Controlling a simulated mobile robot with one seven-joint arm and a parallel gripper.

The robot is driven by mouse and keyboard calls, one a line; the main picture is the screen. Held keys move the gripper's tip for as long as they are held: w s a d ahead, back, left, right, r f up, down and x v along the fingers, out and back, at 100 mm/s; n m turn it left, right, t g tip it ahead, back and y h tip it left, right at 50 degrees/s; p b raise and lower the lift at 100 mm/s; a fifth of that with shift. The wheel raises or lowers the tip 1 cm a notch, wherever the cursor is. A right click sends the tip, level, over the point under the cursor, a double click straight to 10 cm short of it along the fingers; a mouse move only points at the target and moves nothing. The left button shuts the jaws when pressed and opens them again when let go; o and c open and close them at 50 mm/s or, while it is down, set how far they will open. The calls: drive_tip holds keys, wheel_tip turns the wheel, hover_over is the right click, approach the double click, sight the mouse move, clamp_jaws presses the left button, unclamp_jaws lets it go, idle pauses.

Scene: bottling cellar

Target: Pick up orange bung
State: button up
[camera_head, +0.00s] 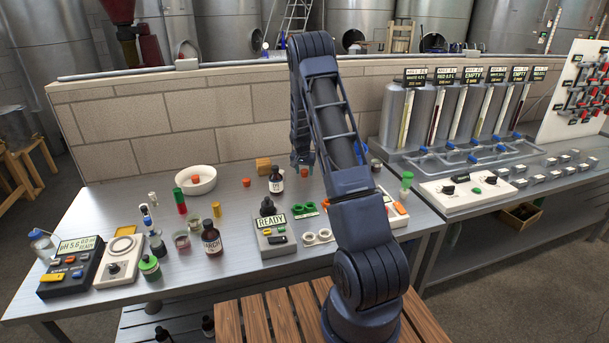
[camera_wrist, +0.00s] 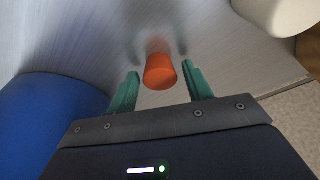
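An orange bung (camera_wrist: 160,72) stands on the grey metal bench (camera_wrist: 225,75) in the wrist view, between and slightly beyond the green fingertips. My gripper (camera_wrist: 160,70) is open, with a finger on each side of the bung and visible gaps. In the head view my gripper (camera_head: 302,160) points down at the back of the bench, with an orange bung (camera_head: 304,172) just below it. Another small orange piece (camera_head: 247,182) stands further left, and one more orange piece (camera_head: 195,178) is in the white bowl (camera_head: 209,187).
A large blue object (camera_wrist: 45,120) is close on the left in the wrist view, and a cream object (camera_wrist: 280,12) is at upper right. A brick wall (camera_head: 220,125) borders the bench.

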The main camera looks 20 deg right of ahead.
drive_tip(key=c, duration=0.7)
drive_tip(key=shift+c, duration=0.2)
